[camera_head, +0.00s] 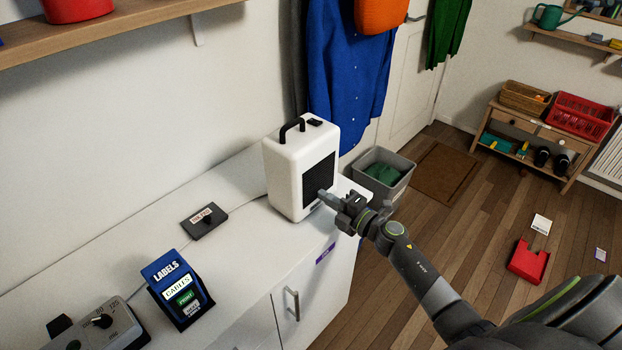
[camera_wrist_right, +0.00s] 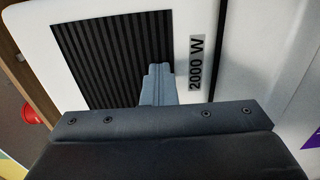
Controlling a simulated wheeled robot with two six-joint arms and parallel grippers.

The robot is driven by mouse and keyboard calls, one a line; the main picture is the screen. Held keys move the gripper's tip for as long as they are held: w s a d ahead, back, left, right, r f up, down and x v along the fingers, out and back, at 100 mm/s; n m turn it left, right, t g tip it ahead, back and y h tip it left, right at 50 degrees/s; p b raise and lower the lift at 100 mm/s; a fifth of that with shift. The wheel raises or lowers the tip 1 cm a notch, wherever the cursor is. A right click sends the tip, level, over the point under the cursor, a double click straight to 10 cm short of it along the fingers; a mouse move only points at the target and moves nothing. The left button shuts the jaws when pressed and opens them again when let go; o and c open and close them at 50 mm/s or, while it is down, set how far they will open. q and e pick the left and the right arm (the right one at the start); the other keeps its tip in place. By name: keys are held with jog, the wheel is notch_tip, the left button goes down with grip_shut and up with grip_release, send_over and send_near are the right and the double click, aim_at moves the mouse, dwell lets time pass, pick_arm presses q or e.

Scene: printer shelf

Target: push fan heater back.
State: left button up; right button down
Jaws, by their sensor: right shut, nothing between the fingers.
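The fan heater (camera_head: 286,172) is a white upright box with a black carry handle on top and a dark grille on its front. It stands near the right end of the white cabinet top. My right gripper (camera_head: 325,197) is shut and empty, with its fingertips at the lower part of the grille side. In the right wrist view the closed fingers (camera_wrist_right: 158,84) overlap the lower edge of the heater's grille (camera_wrist_right: 110,60), beside a "2000 W" label (camera_wrist_right: 197,62). I cannot tell whether they touch it. My left gripper is not in view.
The white cabinet top (camera_head: 240,240) also bears a blue label printer (camera_head: 176,285), a small dark sign plate (camera_head: 204,221) and a grey device with a knob (camera_head: 97,328). A wall is behind the heater. A grey bin (camera_head: 396,184) stands on the floor beyond the cabinet's end.

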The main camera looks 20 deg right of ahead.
aim_at(314, 189)
jog(key=shift+x, duration=2.65)
jog(key=shift+b+x, duration=1)
jog(key=shift+x, duration=2.3)
jog(key=shift+p+v, duration=0.65)
jog(key=shift+v, duration=0.5)
jog(key=shift+p+v, duration=0.75)
jog(key=shift+v, duration=1.65)
